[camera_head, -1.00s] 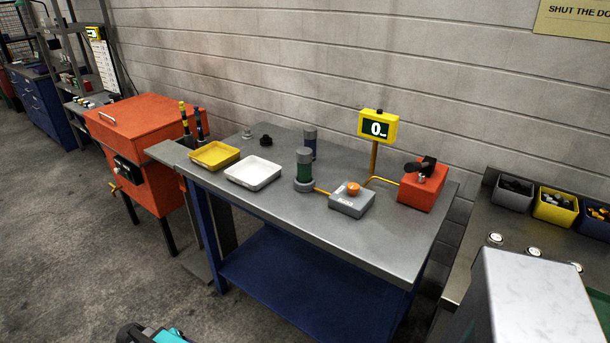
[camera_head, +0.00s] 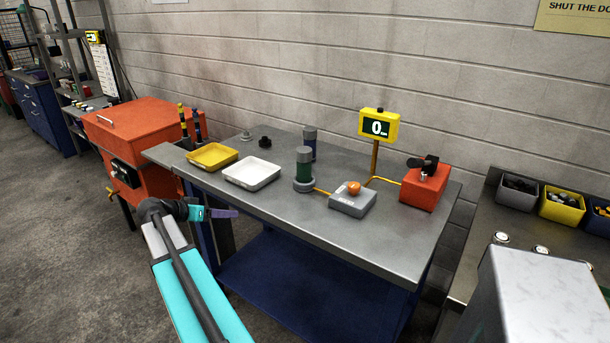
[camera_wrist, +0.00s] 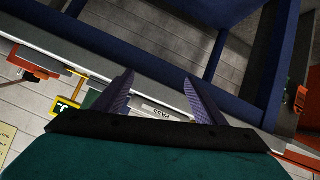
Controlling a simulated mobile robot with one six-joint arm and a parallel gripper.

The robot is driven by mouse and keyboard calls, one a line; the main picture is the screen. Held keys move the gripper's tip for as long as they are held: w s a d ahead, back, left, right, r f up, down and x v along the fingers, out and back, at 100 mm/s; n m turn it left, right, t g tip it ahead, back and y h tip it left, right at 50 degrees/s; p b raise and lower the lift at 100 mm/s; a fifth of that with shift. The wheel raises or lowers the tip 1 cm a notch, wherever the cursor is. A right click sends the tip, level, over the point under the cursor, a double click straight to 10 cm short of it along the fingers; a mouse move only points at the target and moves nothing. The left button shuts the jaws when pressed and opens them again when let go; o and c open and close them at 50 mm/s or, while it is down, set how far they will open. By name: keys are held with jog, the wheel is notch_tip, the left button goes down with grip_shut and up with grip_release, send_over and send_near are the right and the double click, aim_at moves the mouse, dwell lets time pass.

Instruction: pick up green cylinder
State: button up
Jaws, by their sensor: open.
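The green cylinder (camera_head: 304,170) has a grey cap and stands upright in a round grey base on the grey workbench (camera_head: 345,228). It is in the middle of the bench, left of the grey box with an orange button. My gripper (camera_head: 226,213) is in front of the bench's left front edge, to the left of the cylinder and well apart from it. In the wrist view my gripper (camera_wrist: 160,88) shows two separated purple fingers with nothing between them. The green cylinder cannot be made out in the wrist view.
A yellow tray (camera_head: 212,157) and a white tray (camera_head: 250,173) lie left of the cylinder. A blue cylinder (camera_head: 310,145) stands behind it. The grey button box (camera_head: 351,204), yellow display (camera_head: 378,126) and red box (camera_head: 424,186) stand to its right. The front of the bench top is clear.

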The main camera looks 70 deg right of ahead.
jog(key=s+d+r+m+h, duration=0.1)
jog(key=s+d+r+m, duration=0.15)
jog(key=d+r, duration=0.3)
jog(key=m+g+b, duration=0.3)
jog(key=m, duration=0.1)
send_near(297, 158)
jog(key=s+d, duration=0.2)
jog(key=shift+w+d+f+n, duration=0.2)
jog(key=shift+f+n, duration=0.05)
jog(key=shift+f, duration=0.15)
jog(key=p+x, duration=0.1)
jog(key=x, duration=0.7)
jog(key=shift+s+d+f, duration=0.1)
jog(key=shift+d+f, duration=0.1)
jog(key=shift+f, duration=0.05)
